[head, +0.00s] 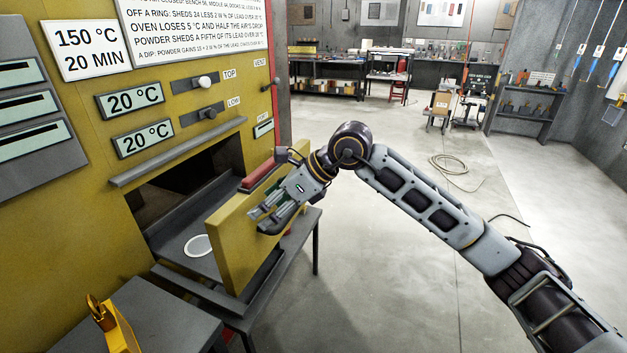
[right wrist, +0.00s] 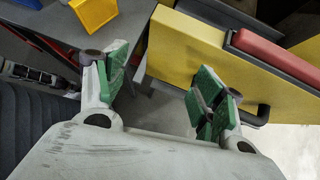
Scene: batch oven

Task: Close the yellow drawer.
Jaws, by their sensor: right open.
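The yellow drawer (head: 228,246) stands pulled out from the yellow oven, its upright front panel apart from the dark opening behind it. A red grip on a dark bracket (head: 262,174) sits near the top of the panel. In the right wrist view the panel (right wrist: 185,50) and its red grip (right wrist: 275,48) are at upper right. My right gripper (head: 264,219) is open and empty, in front of the panel's outer face. In the right wrist view its green-padded fingers (right wrist: 163,88) are spread apart; contact with the panel cannot be told. My left gripper is not in view.
A white round dish (head: 199,245) lies inside, behind the panel. A dark table (head: 160,318) with a yellow object (head: 118,330) stands at lower left. A ledge (head: 180,152) juts out above the opening. The floor to the right is mostly clear.

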